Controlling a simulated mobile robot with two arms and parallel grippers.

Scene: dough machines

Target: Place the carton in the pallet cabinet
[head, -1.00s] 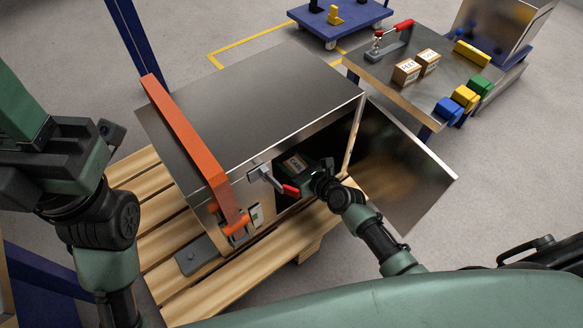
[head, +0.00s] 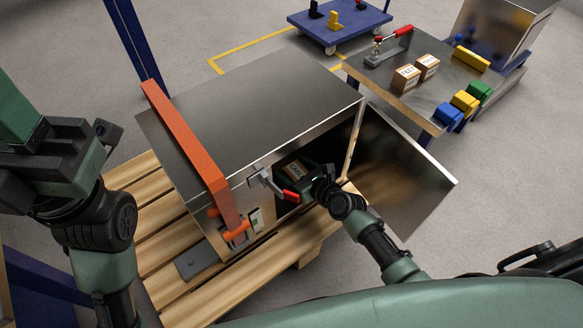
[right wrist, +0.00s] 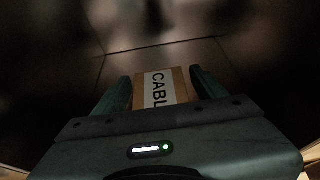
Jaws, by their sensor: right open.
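The pallet cabinet (head: 260,105) is a metal box on a wooden pallet, with its door (head: 405,165) swung open to the right. A brown carton with a white label (head: 295,171) is inside the dark opening. In the right wrist view the carton (right wrist: 165,88), lettered "CABL", lies between the fingers of my right gripper (right wrist: 160,90). That gripper (head: 304,176) reaches through the opening and is open around the carton. Its contact with the cabinet floor is hard to see. My left gripper (head: 55,150) is at the left edge, away from the cabinet; its fingertips do not show clearly.
A red-handled latch (head: 275,186) sticks out beside the opening. An orange bar (head: 188,140) crosses the cabinet top. A metal table (head: 400,98) at the back right bears two more cartons (head: 407,78) and coloured blocks. A blue cart (head: 340,25) stands behind.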

